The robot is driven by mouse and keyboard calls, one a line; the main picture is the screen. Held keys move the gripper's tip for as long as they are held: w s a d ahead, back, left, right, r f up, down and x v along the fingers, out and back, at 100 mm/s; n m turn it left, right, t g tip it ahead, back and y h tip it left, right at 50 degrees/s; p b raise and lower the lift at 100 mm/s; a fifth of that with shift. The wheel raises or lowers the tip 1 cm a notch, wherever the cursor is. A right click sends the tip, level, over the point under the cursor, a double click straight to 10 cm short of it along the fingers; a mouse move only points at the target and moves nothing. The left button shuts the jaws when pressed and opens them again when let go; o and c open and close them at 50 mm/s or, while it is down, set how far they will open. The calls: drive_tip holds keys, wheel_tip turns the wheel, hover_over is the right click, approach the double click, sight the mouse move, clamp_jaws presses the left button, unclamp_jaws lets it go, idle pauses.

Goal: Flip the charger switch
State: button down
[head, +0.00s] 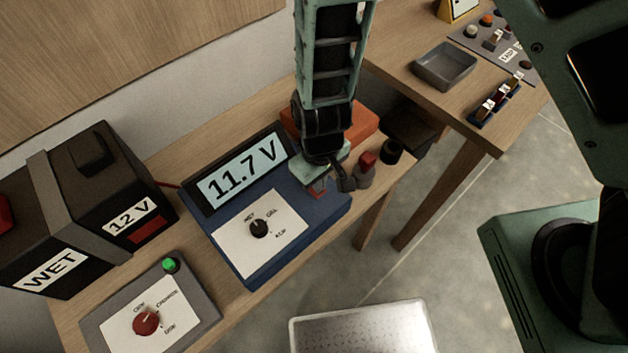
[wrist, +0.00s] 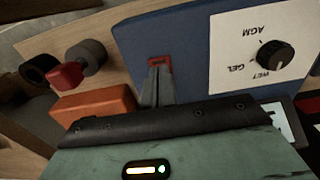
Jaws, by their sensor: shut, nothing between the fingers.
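The charger (head: 335,208) is a blue box on the wooden bench, with a display (head: 238,172) reading 11.7 V. Its white panel (head: 285,212) has a black knob (head: 259,228) among the labels WET, GEL and AGM. In the wrist view, a red switch in a recess (wrist: 159,63) sits on the blue top, away from the knob (wrist: 274,55). My gripper (head: 318,186) is shut and empty, pointing down over this end of the charger. In the wrist view its fingertips (wrist: 157,80) are right at the red switch and partly cover it. I cannot tell whether they touch.
A black battery (head: 95,200) marked WET and 12 V stands left. A grey box (head: 200,305) with a red knob and green light is in front. An orange block (head: 362,120) and a red-topped grey post (head: 365,168) stand close to my gripper.

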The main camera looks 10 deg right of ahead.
wheel_tip(320, 180, up, 6)
drive_tip(key=p, duration=0.5)
idle(0.5)
drive_tip(key=s+r+g+y+b, duration=0.15)
drive_tip(key=s+r+b, duration=0.35)
drive_tip(key=r, duration=0.6)
drive_tip(key=s+d+r+n+t+b, duration=0.1)
drive_tip(key=s+d+r+b, duration=0.2)
drive_tip(key=s+d+r, duration=0.2)
drive_tip(key=s+d+h, duration=0.1)
drive_tip(key=d, duration=0.2)
drive_tip(key=shift+s, duration=0.15)
